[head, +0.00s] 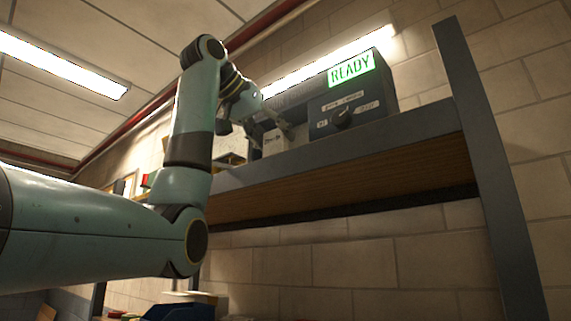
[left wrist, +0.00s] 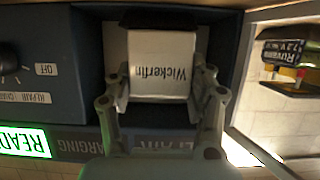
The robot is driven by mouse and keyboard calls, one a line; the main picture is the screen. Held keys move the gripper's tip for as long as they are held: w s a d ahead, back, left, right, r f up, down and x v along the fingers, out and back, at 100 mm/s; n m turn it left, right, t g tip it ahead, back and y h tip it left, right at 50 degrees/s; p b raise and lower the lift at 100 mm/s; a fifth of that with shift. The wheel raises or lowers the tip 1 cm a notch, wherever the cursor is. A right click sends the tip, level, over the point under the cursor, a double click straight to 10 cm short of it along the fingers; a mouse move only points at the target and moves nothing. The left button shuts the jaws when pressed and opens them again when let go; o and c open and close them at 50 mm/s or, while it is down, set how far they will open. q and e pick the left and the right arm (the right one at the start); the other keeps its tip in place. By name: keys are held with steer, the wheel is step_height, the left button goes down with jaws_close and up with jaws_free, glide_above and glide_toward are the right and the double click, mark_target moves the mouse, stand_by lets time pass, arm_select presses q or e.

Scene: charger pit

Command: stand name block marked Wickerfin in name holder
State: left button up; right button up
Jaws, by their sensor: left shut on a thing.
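The white name block (left wrist: 163,72) marked Wickerfin sits between the fingers of my left gripper (left wrist: 160,100) in the left wrist view, its lettering upside down in the picture. The gripper is shut on it. In the head view my left gripper (head: 272,122) reaches over the shelf, just left of the grey control box. A dark piece (left wrist: 158,18) lies at the block's far end, within a dark-framed recess; whether it is the name holder, and whether the block touches it, I cannot tell. My right gripper is in neither view.
The control box (head: 350,100) has a knob (head: 342,117) and a lit green READY sign (head: 351,69). It stands on a shelf (head: 400,128) with a metal upright (head: 485,150) at the right. A battery-like pack (left wrist: 288,60) is beside the recess in the wrist view.

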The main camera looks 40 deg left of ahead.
mark_target(286, 148)
arm_select(q)
steer(key=shift+w+d, duration=0.15)
steer(key=shift+w, duration=0.05)
steer(key=shift+f+b, duration=0.1)
steer(key=shift+b, duration=0.6)
steer(key=w, duration=0.1)
steer(key=w+p, duration=0.2)
steer(key=shift+w+d+r, duration=0.1)
steer(key=shift+d+r, duration=0.05)
steer(key=shift+r, duration=0.15)
steer(key=shift+f, duration=0.9)
steer(key=shift+f, duration=0.15)
steer(key=o, duration=1.2)
steer(key=shift+c, duration=0.2)
